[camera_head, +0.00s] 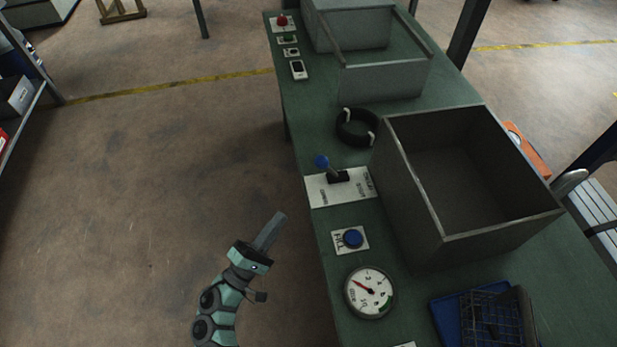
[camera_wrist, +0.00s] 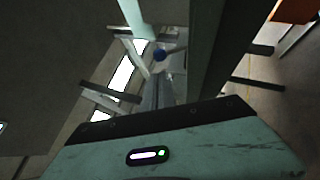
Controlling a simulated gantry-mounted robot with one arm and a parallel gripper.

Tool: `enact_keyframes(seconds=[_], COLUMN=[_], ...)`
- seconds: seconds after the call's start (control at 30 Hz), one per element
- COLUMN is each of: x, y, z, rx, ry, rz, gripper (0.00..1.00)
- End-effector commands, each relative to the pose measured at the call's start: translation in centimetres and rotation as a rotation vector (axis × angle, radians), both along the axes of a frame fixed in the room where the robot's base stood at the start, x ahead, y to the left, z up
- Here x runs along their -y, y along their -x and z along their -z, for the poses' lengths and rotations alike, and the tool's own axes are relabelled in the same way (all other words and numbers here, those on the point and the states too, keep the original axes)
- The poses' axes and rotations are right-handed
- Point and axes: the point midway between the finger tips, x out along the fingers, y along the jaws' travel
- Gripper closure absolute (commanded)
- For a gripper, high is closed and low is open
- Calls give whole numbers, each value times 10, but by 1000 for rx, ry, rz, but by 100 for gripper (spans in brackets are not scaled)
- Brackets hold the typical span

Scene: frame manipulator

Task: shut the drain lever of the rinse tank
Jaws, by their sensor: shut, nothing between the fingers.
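The drain lever (camera_head: 331,169) has a blue knob and a short stem rising from a black base on a white labelled plate (camera_head: 325,187). The stem leans to the left in the head view; the plate's small lettering is too small to read. The grey, open-topped rinse tank (camera_head: 408,188) stands just right of the plate and looks empty. My gripper (camera_head: 280,218) is shut and empty, left of the bench edge, below and left of the lever and apart from it.
A wire basket (camera_head: 492,318) is at lower right. The floor left of the bench is clear around my arm.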

Motion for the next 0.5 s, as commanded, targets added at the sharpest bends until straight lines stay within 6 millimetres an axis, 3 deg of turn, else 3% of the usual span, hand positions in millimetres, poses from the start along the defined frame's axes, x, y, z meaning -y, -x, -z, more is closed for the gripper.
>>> enact_keyframes(seconds=[0.27,0.5], x=[17,47], y=[-18,-56], z=[-9,-28], rx=[2,2], ry=[-1,-3], rz=[5,6], gripper=[100,100])
